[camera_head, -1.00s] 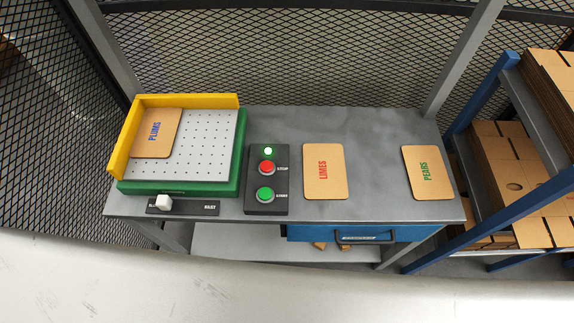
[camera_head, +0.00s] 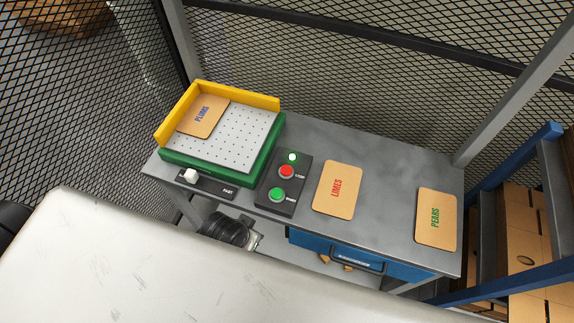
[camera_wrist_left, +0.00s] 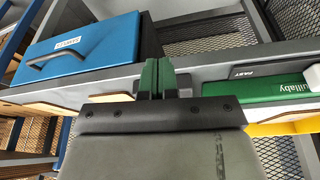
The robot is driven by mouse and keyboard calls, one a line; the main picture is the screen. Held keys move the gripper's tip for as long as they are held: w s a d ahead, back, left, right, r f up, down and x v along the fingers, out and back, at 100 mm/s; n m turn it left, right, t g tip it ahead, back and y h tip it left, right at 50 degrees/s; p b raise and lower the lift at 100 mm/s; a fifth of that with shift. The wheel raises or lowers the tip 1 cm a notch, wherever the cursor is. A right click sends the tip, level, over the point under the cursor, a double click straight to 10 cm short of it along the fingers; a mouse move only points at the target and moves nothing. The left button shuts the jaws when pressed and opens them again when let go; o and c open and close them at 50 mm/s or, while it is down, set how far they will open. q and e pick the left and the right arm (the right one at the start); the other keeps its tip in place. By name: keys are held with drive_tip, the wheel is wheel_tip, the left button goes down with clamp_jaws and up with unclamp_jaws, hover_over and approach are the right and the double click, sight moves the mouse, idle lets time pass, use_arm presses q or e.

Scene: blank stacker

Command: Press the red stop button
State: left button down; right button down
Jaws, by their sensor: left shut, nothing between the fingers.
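The red stop button (camera_head: 286,171) sits on a black control box (camera_head: 262,196) on the grey table, above a green start button (camera_head: 277,194). A small green light (camera_head: 292,157) glows at the top of the box. In the left wrist view, my left gripper (camera_wrist_left: 158,76) has its green-padded fingers shut together with nothing between them, in front of the table's edge. In the head view, a dark part of my left arm (camera_head: 228,230) shows low at the table's front edge, below the control box; the fingertips are not clear there. My right gripper is not in view.
A green stacker with a yellow fence (camera_head: 225,93) holds a PLUMS card (camera_head: 203,116). A speed slider (camera_head: 206,184) lies in front of it. LIMES (camera_head: 338,190) and PEARS (camera_head: 436,219) cards lie to the right. A blue drawer (camera_wrist_left: 80,47) hangs under the table.

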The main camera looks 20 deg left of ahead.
use_arm(q)
drive_tip(key=w+d+r+m+t+h+p, duration=0.1)
drive_tip(key=w+d+r+h, duration=0.1)
drive_tip(key=w+d+r, duration=0.35)
drive_tip(key=w+d+r+m+t+h+p, duration=0.1)
drive_tip(key=w+d+r+m+h, duration=0.15)
drive_tip(key=d+r, duration=0.6)
drive_tip(key=n+h, duration=0.2)
drive_tip(key=n, duration=0.3)
hover_over(285, 168)
wheel_tip(285, 168, down, 2)
drive_tip(key=shift+f+t+y, duration=0.15)
drive_tip(key=shift+t+y, duration=0.1)
drive_tip(key=shift+t, duration=0.05)
wheel_tip(285, 168, down, 9)
drive_tip(key=b, duration=0.8)
